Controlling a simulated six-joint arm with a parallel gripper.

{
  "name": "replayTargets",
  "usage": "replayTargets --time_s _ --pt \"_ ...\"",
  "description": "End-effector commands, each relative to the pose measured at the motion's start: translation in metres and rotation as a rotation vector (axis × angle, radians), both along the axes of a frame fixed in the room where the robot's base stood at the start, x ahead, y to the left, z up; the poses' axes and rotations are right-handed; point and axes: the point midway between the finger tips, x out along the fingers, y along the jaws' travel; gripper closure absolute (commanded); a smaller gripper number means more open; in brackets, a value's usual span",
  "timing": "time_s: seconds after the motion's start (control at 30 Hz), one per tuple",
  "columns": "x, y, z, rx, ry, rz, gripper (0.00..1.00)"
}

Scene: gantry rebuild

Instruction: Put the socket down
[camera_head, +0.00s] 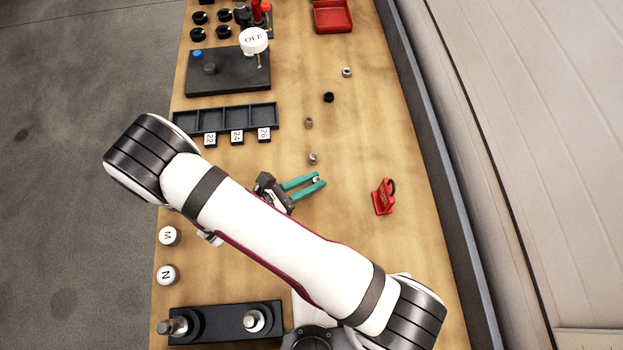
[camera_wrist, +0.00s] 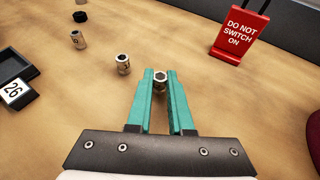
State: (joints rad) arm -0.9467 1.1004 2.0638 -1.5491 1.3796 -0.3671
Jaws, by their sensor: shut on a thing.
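My gripper (camera_head: 317,180) has teal fingers and is at the middle of the wooden table (camera_head: 350,270). In the wrist view, my gripper (camera_wrist: 160,78) is shut on a small metal socket (camera_wrist: 160,74) at its fingertips. The socket's open top faces up toward the camera. Its lower part is hidden between the fingers, so I cannot tell whether it touches the table. A second metal socket (camera_head: 313,158) stands free just beyond the gripper; it also shows in the wrist view (camera_wrist: 123,64). Another socket (camera_head: 308,123) stands farther off.
A black tray (camera_head: 190,122) with tags 22, 24 and 26 lies at the left. A red "DO NOT SWITCH ON" sign (camera_head: 383,198) stands to the right. A black piece (camera_head: 328,97) and a small metal piece (camera_head: 347,72) lie farther away. Bare table lies between sockets and sign.

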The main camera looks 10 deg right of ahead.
Motion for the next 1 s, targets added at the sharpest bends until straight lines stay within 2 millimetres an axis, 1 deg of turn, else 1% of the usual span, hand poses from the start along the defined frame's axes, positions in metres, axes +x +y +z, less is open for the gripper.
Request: replayTargets --time_s 0.27,0.3,0.37,0.4,0.47,0.77,0.87,1.0 --pt "0.000 0.000 -0.002 0.000 0.000 0.000 1.00" --pt "0.000 0.000 -0.003 0.001 -0.001 0.001 0.79" --pt "0.001 0.000 -0.002 0.002 -0.001 0.001 0.68" --pt "0.001 0.000 -0.002 0.002 -0.001 0.001 0.61" --pt "0.001 0.000 -0.002 0.001 -0.001 0.001 0.51" --pt "0.001 0.000 0.001 0.002 -0.001 0.001 0.51" --pt "-0.006 0.014 0.007 0.003 -0.004 0.004 0.51" --pt "-0.025 0.047 0.023 0.005 -0.004 0.007 0.51"
